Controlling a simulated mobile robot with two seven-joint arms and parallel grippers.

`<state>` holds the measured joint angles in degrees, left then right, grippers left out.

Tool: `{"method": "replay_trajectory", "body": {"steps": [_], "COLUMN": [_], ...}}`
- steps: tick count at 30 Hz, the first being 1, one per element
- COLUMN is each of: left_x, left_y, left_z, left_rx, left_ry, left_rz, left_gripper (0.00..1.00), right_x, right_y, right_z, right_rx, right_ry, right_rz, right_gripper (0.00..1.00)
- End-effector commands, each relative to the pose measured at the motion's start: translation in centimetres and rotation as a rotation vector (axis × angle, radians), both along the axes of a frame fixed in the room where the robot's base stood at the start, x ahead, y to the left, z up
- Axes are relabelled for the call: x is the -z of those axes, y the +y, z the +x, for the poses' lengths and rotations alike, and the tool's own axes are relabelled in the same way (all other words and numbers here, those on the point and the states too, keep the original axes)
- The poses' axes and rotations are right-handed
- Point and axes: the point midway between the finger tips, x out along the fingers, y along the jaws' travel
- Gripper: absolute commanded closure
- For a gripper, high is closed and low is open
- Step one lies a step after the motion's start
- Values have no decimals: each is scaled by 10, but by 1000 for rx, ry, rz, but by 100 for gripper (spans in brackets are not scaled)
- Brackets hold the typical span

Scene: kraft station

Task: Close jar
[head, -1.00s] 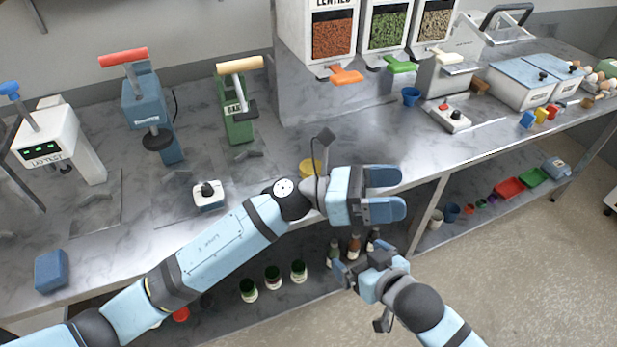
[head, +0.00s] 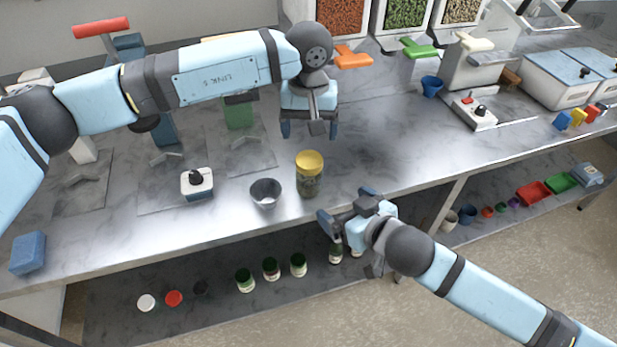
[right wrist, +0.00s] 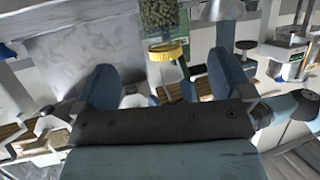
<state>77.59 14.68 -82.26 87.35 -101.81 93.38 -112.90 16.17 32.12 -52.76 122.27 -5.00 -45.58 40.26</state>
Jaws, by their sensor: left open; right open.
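A glass jar (head: 308,186) with dark green contents stands upright near the counter's front edge. A yellow lid (head: 309,160) sits on its top; I cannot tell how tightly. My left gripper (head: 309,132) is open and empty, just behind and above the jar, fingers pointing down. My right gripper (head: 345,205) is open and empty, to the right of the jar and in front of it, by the counter edge. In the right wrist view the jar (right wrist: 160,14) and its lid (right wrist: 168,52) appear upside down, beyond and between the open fingers.
A grey cup (head: 266,194) stands close left of the jar. A white device with a black knob (head: 197,183) is further left, a blue block (head: 28,253) at the far left. Dispensers with orange (head: 352,58) and green (head: 418,47) levers stand behind. Counter right of the jar is clear.

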Motion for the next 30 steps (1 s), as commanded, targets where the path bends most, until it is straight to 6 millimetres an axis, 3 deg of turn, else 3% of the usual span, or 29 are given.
{"method": "replay_trajectory", "body": {"steps": [14, 30], "left_x": [-1, -1], "left_y": [2, 2], "left_z": [2, 1], "left_rx": [3, 2], "left_ry": [-5, -4], "left_rz": [12, 11], "left_gripper": [18, 18], "right_x": [2, 39], "right_y": [3, 52], "right_z": [5, 79], "right_rx": [-2, -2], "right_ry": [-1, -2], "right_rz": [0, -1], "right_gripper": [3, 3]}}
